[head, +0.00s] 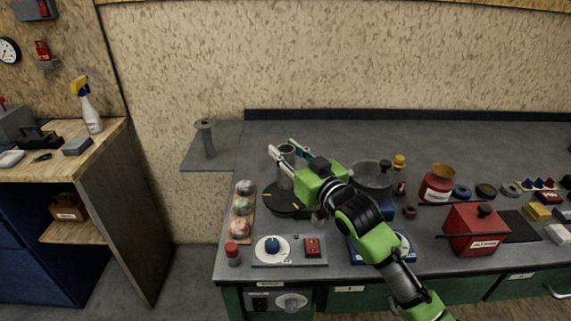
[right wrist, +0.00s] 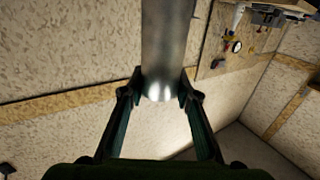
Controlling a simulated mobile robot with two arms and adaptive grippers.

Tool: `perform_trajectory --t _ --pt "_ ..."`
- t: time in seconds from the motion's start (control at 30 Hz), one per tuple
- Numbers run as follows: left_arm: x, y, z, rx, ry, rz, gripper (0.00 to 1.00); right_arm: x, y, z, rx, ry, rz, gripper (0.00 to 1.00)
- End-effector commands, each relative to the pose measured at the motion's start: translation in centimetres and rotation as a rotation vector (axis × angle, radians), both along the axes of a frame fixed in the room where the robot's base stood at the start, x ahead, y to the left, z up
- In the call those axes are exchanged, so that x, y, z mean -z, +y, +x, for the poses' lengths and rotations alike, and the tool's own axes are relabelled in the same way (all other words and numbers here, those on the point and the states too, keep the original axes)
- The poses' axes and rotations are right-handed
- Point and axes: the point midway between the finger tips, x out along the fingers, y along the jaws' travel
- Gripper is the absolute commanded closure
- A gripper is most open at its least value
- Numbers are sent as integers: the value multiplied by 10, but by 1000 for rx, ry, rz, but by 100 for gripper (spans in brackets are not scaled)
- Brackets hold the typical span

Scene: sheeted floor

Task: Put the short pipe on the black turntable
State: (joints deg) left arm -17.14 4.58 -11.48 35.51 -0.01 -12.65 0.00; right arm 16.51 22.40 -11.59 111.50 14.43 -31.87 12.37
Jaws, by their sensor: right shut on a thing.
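The short pipe (head: 286,177) is a grey metal cylinder, standing upright in the head view. My right gripper (head: 284,152) is shut on it, with a finger on either side. In the right wrist view the shiny pipe (right wrist: 168,45) sits between the fingertips (right wrist: 160,88). The black turntable (head: 282,206) is a dark round disc on the bench, below the pipe and partly hidden by the pipe and my gripper. The pipe's lower end appears over the disc; I cannot tell whether it touches. My left gripper is not in view.
A wooden strip with several round stones (head: 242,207) lies left of the turntable. A control panel with a blue knob (head: 272,244) is in front. A grey pot (head: 372,174) and a red box (head: 475,230) stand to the right. The bench's back left is clear.

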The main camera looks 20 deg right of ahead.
Motion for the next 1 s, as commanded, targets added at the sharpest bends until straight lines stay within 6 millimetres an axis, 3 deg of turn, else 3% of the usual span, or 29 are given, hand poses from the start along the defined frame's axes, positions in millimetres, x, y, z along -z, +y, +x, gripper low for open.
perform_trajectory --t 0.23,0.43,0.83,0.87,0.9,1.0 --pt "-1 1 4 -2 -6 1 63 16 -3 14 -1 -2 0 100" --pt "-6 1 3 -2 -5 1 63 42 -3 13 -1 -2 1 100" --pt "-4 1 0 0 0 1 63 48 -2 13 -1 -4 1 100" --pt "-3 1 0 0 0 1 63 50 -2 13 -1 0 0 68" --pt "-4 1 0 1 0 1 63 50 -2 13 -1 0 0 58" --pt "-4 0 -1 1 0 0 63 50 -2 13 -1 0 0 54"
